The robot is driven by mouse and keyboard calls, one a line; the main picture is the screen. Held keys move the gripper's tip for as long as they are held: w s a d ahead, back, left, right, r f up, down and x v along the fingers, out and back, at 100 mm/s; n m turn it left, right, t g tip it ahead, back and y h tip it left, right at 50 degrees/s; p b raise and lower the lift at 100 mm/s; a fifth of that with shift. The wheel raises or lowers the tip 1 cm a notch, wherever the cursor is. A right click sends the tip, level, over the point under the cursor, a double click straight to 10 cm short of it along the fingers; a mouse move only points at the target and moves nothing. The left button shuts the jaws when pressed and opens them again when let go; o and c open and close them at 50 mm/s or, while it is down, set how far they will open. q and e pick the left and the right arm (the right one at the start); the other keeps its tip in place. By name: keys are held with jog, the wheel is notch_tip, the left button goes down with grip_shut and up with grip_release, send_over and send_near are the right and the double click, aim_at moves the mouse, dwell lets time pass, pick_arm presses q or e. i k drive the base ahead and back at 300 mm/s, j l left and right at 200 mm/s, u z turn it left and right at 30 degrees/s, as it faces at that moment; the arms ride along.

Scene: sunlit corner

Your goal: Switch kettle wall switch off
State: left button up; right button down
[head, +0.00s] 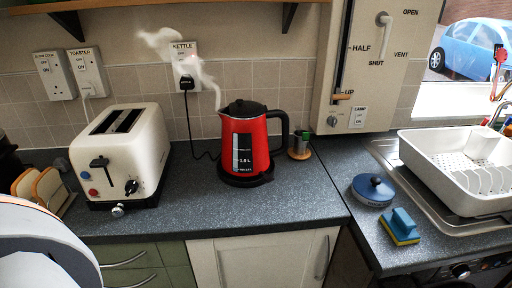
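The kettle wall switch (180,53) is a white plate labelled KETTLE on the tiled wall, above and left of the kettle. A black plug (187,83) sits in its lower part, and a cord runs down to the counter. A small reddish spot shows on the plate; the rocker position is too small to tell. The red kettle (242,146) with a black lid and handle stands on its black base on the counter. White steam rises from its spout and partly covers the plate. Neither of my grippers is in view; part of my arm shows at the lower left.
A cream toaster (123,153) stands left of the kettle, below the toaster switch (88,72) and another switch (54,76). A small pot (300,146) stands right of the kettle. A shelf (235,3) overhangs the wall. The counter in front of the kettle is clear.

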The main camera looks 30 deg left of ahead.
aim_at(181, 53)
jog(key=u, duration=1.45)
jog(key=k+j+z, duration=0.1)
jog(key=j+z, duration=0.15)
jog(key=k+j+z, duration=0.25)
jog(key=i+j, duration=0.05)
jog(key=i, duration=0.05)
